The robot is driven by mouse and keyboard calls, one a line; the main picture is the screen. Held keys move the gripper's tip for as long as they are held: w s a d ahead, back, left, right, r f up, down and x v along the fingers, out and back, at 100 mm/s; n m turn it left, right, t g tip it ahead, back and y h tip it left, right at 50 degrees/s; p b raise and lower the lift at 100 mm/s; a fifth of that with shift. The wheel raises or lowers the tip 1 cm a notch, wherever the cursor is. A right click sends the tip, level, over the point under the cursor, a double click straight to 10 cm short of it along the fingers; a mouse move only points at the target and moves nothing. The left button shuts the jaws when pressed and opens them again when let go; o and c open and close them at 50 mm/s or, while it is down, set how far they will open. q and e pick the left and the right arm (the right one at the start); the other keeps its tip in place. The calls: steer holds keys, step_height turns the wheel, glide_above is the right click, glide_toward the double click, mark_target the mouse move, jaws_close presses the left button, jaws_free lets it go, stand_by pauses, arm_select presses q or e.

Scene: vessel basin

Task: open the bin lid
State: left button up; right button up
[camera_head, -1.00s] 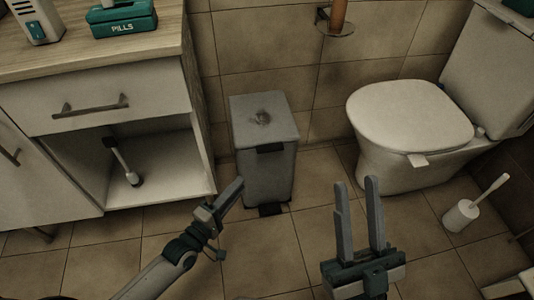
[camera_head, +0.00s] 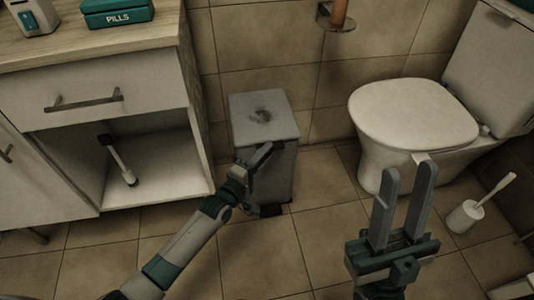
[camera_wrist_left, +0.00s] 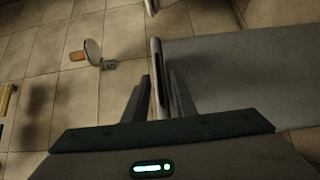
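The grey bin (camera_head: 268,175) stands on the tiled floor against the wall, between the cabinet and the toilet. Its flat lid (camera_head: 265,115) is shut, with a dark smudge on top. My left gripper (camera_head: 263,153) is at the front of the bin, just under the lid's front edge. In the left wrist view its two fingers (camera_wrist_left: 159,85) are apart, with a thin grey edge of the bin between them; I cannot tell whether they touch it. My right gripper (camera_head: 408,180) is open and empty above the floor, in front of the toilet.
A cabinet (camera_head: 85,100) with a drawer and an open lower shelf stands at left. The white toilet (camera_head: 415,125) and a toilet brush (camera_head: 468,215) are at right. A wall holder (camera_head: 335,20) is above and right of the bin. The floor in front is clear.

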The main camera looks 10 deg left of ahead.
arm_select(q)
steer(key=shift+w+d, duration=0.25)
steer(key=shift+w, duration=0.15)
jaws_close()
stand_by(1.3)
